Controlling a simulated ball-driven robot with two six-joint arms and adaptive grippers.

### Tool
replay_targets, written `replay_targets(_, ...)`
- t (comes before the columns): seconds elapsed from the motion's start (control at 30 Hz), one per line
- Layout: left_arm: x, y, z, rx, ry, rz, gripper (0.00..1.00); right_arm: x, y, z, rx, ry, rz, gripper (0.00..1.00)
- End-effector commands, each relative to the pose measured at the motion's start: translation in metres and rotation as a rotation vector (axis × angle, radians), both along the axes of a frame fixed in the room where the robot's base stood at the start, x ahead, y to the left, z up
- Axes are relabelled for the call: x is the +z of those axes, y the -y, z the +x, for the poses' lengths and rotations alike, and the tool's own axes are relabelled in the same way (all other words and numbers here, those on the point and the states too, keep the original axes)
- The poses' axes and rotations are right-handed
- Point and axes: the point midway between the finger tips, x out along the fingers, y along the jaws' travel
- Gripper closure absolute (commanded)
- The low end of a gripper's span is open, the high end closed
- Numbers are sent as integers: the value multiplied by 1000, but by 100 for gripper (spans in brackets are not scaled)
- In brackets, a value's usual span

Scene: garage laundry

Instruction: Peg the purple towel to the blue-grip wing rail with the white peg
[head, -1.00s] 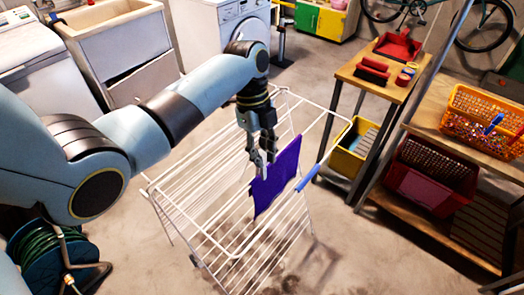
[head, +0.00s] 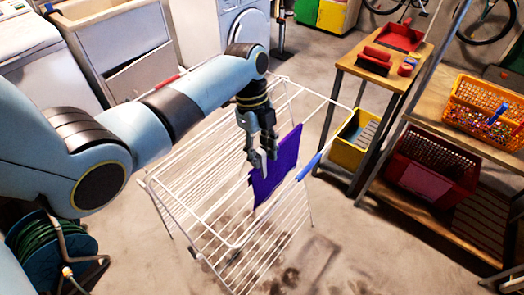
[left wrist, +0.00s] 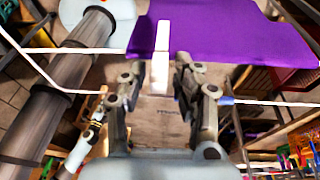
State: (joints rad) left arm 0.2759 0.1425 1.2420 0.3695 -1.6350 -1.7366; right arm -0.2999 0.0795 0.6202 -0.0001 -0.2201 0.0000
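The purple towel (head: 278,170) hangs on the white drying rack (head: 222,195), beside the blue-grip wing rail (head: 309,166). The blue grip (left wrist: 227,100) also shows in the left wrist view. My left gripper (head: 261,160) is at the towel's near edge. In the left wrist view the white peg (left wrist: 162,45) lies across the towel edge (left wrist: 235,35), between my left fingertips (left wrist: 162,85). A gap shows on each side of it, so the fingers look open around it. Whether the peg grips the rail is hidden. What looks like my right gripper (left wrist: 98,112) is small and unclear.
A wooden table (head: 388,70) with a red dustpan and brushes stands behind the rack. A yellow bin (head: 354,143) stands beside it. Shelves at the right hold an orange basket (head: 482,115) and a dark red crate (head: 432,165).

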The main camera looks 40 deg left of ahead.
Motion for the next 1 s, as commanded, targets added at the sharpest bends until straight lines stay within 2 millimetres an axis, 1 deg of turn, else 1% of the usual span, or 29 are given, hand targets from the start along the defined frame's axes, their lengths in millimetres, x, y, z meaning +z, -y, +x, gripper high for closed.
replay_targets(0.03,0,0,0,0,0,0,61,0,0,0,0,0,0,67)
replay_targets(0.07,0,0,0,0,0,0,59,0,0,0,0,0,0,67)
replay_targets(0.3,1,0,0,0,1,-1,59,0,3,0,1,0,-4,67)
replay_targets(0.43,9,-2,2,1,4,0,59,0,3,0,1,0,-3,67)
replay_targets(0.57,32,-8,5,0,6,1,59,0,2,0,1,0,-2,67)
replay_targets(0.7,64,-16,8,0,5,1,59,0,1,0,0,0,-1,67)
replay_targets(0.8,84,-21,10,0,4,1,59,0,1,0,0,0,-1,67)
replay_targets(0.9,100,-25,12,1,3,1,59,0,1,0,0,0,-1,67)
replay_targets(1.0,111,-27,12,0,2,0,59,0,1,0,0,0,-1,67)
